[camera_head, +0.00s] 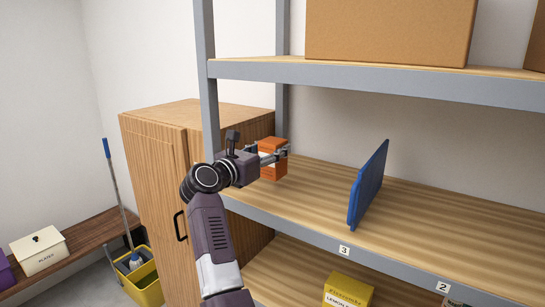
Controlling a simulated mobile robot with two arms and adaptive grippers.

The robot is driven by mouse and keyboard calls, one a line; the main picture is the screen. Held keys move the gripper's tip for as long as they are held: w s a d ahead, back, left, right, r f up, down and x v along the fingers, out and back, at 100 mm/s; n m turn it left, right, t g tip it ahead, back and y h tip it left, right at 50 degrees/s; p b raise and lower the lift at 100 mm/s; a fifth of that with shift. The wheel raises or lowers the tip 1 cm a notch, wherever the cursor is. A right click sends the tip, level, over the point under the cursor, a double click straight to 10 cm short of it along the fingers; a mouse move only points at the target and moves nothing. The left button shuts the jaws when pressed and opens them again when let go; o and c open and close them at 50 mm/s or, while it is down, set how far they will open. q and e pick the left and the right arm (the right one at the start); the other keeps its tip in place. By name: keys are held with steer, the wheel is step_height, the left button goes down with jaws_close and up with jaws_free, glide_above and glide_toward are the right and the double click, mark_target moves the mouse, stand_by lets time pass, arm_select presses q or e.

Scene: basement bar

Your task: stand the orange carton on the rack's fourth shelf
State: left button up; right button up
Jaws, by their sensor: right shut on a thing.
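The orange carton (273,171) is upright at the left end of the rack's middle visible shelf (315,205). My right gripper (270,155) reaches in from the left and is shut on the carton's upper part. I cannot tell whether the carton's base touches the shelf boards. The rack (208,100) has grey posts and wooden boards. Number tags 3 (344,251) and 2 (443,287) sit on this shelf's front edge. My left gripper is not in view.
A blue upright divider (368,185) stands on the same shelf; the boards between it and the carton are clear. The upper shelf (370,80) holds a cardboard box (390,30). A yellow box (347,290) is on the shelf below. A wooden cabinet (160,150) stands left of the rack.

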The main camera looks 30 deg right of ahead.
step_height(320, 180, down, 4)
steer(key=shift+r+p, duration=0.1)
steer(key=shift+p, duration=0.65)
steer(key=shift+f, duration=0.25)
steer(key=o, duration=1.2)
steer(key=shift+c, duration=0.2)
